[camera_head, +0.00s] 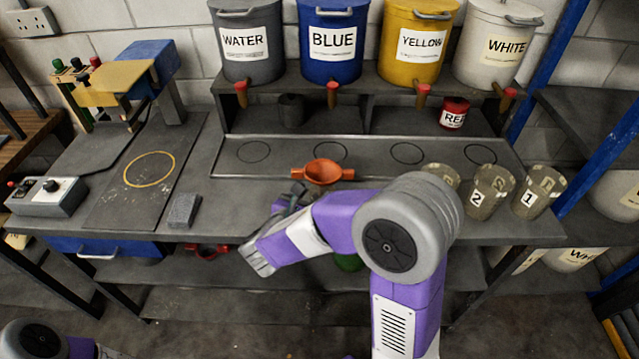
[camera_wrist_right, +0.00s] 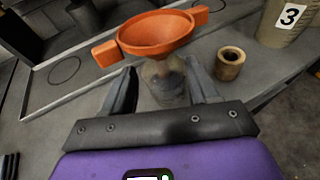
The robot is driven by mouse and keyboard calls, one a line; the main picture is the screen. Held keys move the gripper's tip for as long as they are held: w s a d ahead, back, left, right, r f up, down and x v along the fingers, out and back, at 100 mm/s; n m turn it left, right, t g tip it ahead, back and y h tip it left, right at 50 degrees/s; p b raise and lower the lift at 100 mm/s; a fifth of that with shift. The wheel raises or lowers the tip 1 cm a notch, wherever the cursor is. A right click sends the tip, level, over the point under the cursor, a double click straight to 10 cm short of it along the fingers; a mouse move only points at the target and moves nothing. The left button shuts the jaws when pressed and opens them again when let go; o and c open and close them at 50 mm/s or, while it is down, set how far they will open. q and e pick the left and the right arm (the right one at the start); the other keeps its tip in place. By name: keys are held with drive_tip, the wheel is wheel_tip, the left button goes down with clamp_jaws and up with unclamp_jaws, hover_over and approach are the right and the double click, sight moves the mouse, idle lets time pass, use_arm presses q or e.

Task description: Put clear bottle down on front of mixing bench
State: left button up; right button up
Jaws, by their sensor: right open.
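The clear bottle (camera_wrist_right: 166,84) stands upright on the front part of the mixing bench (camera_head: 222,205) in the right wrist view. An orange funnel (camera_head: 322,172) sits over its mouth; it also shows in the right wrist view (camera_wrist_right: 157,35). My right gripper (camera_wrist_right: 160,88) is open, with one finger on each side of the bottle. In the head view my right gripper (camera_head: 290,198) is partly hidden by my own arm, and I cannot make out the bottle there. My left gripper is out of view.
Numbered cups (camera_head: 488,192) stand at the bench's right. A small tan ring-shaped object (camera_wrist_right: 230,63) is right of the bottle. A tray with marked circles (camera_head: 290,153) lies behind the funnel. A grey block (camera_head: 184,210) is at left. Paint buckets (camera_head: 333,40) stand on the shelf.

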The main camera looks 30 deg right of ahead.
drive_tip(key=v, duration=0.5)
drive_tip(key=shift+s+a+p, duration=0.1)
drive_tip(key=shift+a+p, duration=0.05)
drive_tip(key=shift+p, duration=0.2)
